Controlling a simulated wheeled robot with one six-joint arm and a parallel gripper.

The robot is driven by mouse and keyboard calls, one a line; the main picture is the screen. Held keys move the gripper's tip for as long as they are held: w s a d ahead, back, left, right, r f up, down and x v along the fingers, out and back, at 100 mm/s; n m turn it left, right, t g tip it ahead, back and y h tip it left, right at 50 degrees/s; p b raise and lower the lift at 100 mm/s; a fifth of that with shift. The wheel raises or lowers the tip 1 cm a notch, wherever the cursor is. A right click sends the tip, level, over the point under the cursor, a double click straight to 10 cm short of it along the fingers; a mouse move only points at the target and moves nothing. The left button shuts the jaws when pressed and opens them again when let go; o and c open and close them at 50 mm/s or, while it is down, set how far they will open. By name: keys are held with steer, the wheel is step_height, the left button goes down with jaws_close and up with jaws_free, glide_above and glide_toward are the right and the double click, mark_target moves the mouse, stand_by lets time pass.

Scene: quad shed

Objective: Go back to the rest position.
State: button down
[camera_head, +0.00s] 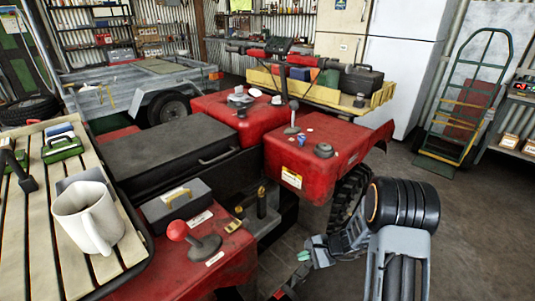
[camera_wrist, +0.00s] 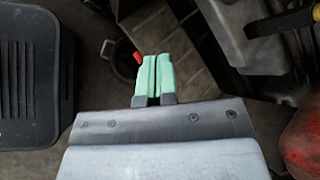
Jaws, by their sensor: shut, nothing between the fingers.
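My gripper (camera_head: 304,256) is low in the middle of the head view, to the right of the red quad's (camera_head: 295,140) near side and left of my arm's grey links. In the wrist view its two green fingers (camera_wrist: 153,76) are pressed together with nothing between them. They point down over the dark floor area beside the quad. No thing is touching the fingertips as far as I can see.
A white mug (camera_head: 88,222) stands on the wooden slatted rack (camera_head: 28,232) at the left. The floor (camera_head: 475,235) at the right is clear before a hand truck (camera_head: 463,105).

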steer(key=s+d+r+n+h+p, duration=0.1)
steer(key=s+r+n+h+p, duration=0.2)
steer(key=r, duration=1)
steer(key=s+d+r+n+t+h+p, duration=0.1)
steer(key=s+r+n+h+p, duration=0.2)
steer(key=r, duration=1.1)
steer(key=s+d+r+n+h+p, duration=0.1)
steer(key=s+r+n+h+p, duration=0.2)
steer(key=s+r+n+p, duration=0.4)
step_height(320, 180, up, 7)
steer(key=s+p, duration=0.2)
steer(key=p, duration=0.1)
steer(key=shift+s+d+r+h, duration=0.15)
steer(key=shift+s+d+h, duration=0.15)
steer(key=shift+s+d, duration=0.1)
